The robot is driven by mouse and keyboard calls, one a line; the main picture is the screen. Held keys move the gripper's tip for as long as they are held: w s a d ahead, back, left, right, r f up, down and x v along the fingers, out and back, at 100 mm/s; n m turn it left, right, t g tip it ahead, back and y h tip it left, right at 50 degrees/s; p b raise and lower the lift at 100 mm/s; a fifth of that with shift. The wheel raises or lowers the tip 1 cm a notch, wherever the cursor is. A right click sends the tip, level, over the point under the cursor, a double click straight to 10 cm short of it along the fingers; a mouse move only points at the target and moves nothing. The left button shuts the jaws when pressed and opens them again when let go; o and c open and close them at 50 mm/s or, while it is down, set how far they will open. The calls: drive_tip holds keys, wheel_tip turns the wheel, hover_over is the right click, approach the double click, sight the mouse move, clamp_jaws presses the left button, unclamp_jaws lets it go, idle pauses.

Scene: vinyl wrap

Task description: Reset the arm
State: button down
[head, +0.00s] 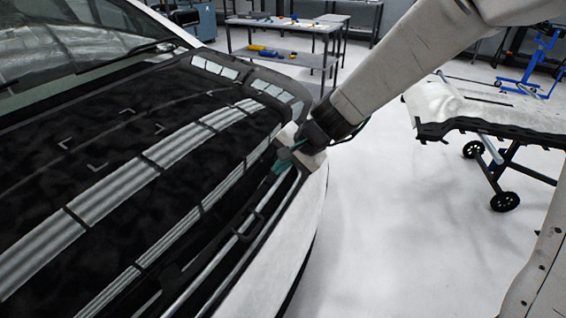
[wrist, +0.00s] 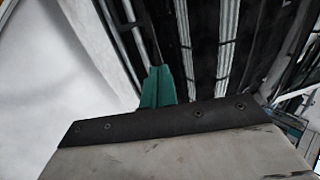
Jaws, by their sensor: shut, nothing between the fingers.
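My gripper (head: 280,168) is at the front edge of the car's hood in the head view, at the end of my arm, which reaches in from the upper right. Its teal fingertips also show in the wrist view (wrist: 158,88), shut together with nothing visible between them. They are over or close to the front edge of the car (head: 190,165); I cannot tell whether they touch. The hood is glossy black with light reflections and pale corner marks. In the wrist view the dark hood (wrist: 215,45) lies beyond the fingertips.
A wheeled stand with a white panel (head: 480,105) stands at the right. A workbench (head: 285,28) with small coloured items is at the back, and a blue wheeled frame (head: 540,60) at the far right. The pale floor (head: 400,220) between car and stand is clear.

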drive_tip(key=s+d+r+n+h, duration=0.2)
drive_tip(key=s+d+r, duration=0.2)
drive_tip(key=s+d, duration=0.4)
drive_tip(key=s+d+r+n+g+h, duration=0.1)
drive_tip(key=s+d+r+n+h, duration=0.1)
drive_tip(key=s+d+r, duration=0.2)
drive_tip(key=s+d+r+n+g+h, duration=0.1)
drive_tip(key=s+d+r, duration=0.3)
drive_tip(key=s+d, duration=0.7)
drive_tip(key=shift+s+d+r+n+h, duration=0.3)
drive_tip(key=shift+s+n+h, duration=0.35)
drive_tip(key=shift+s, duration=1.6)
